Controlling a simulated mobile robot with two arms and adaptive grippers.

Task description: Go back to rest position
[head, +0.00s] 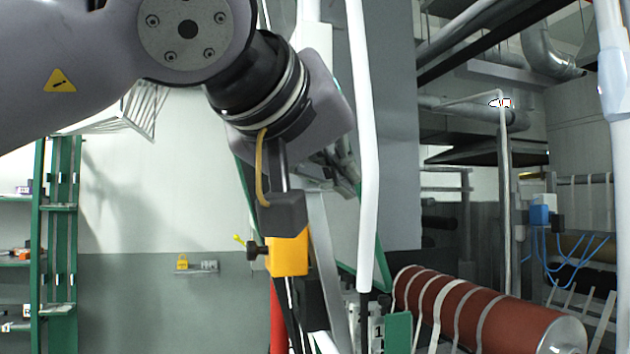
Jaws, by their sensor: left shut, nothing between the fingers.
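My left arm comes in from the upper left, and its wrist bends down near the top middle of the head view. My left gripper (345,172) shows only partly below and behind the wrist, small and dark against the machine frame. It is shut with nothing held. Its fingertips are hard to make out among the parts around it. My right gripper is not in view.
An orange clamp block (289,254) on an upright post stands below my wrist. A white vertical pipe (366,200) runs close to its right. A red-brown roller (485,310) with pale webbing lies lower right. Green shelves (60,240) stand at left.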

